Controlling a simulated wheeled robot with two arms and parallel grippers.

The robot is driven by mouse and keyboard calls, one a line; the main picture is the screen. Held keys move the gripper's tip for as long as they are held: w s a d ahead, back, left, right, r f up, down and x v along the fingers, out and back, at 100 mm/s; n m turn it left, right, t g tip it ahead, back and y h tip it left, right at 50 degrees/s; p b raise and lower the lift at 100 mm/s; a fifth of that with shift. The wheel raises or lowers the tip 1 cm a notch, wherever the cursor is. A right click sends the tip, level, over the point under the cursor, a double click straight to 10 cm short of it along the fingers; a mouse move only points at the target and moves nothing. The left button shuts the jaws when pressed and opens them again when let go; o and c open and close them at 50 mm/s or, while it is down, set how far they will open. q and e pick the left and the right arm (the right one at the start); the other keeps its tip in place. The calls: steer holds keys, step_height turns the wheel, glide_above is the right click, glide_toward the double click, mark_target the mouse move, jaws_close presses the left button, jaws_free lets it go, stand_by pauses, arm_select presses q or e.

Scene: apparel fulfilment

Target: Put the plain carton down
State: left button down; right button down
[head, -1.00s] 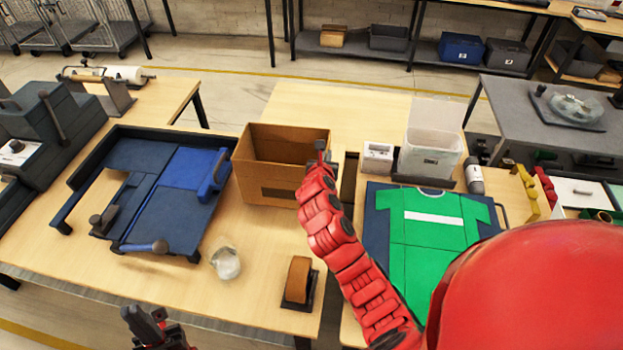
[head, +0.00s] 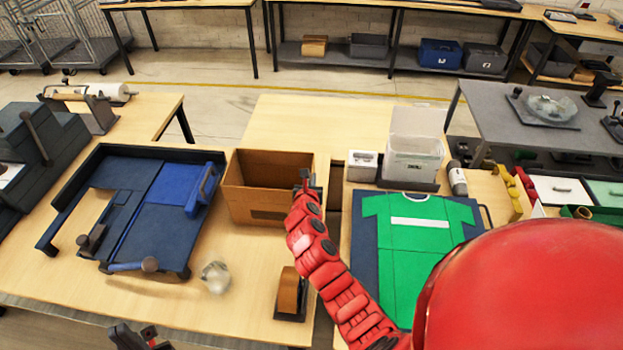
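The plain carton (head: 252,203) is an open-topped brown cardboard box, upright, over the middle of the light wooden table (head: 190,325). Its base looks at or very near the tabletop; I cannot tell whether it touches. My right gripper (head: 305,178) is at the carton's right rim and appears shut on that wall; the fingertips are small and partly hidden. My red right arm covers part of the carton's right side. My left gripper (head: 137,336) is low at the bottom edge of the view, away from the carton and partly cut off, so its opening is unclear.
A blue folding board (head: 160,228) lies left of the carton. A clear round object (head: 216,277) and a tape dispenser (head: 289,294) stand in front. A green shirt (head: 415,245), a small white box (head: 362,165) and a clear bin (head: 412,160) are to the right.

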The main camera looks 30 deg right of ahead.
steer(key=shift+s+f, duration=0.2)
steer(key=shift+f, duration=0.55)
steer(key=c, duration=1.4)
jaws_free()
steer(key=o, duration=0.3)
steer(key=shift+o, duration=0.2)
steer(key=shift+s, duration=0.15)
steer(key=shift+f, duration=0.1)
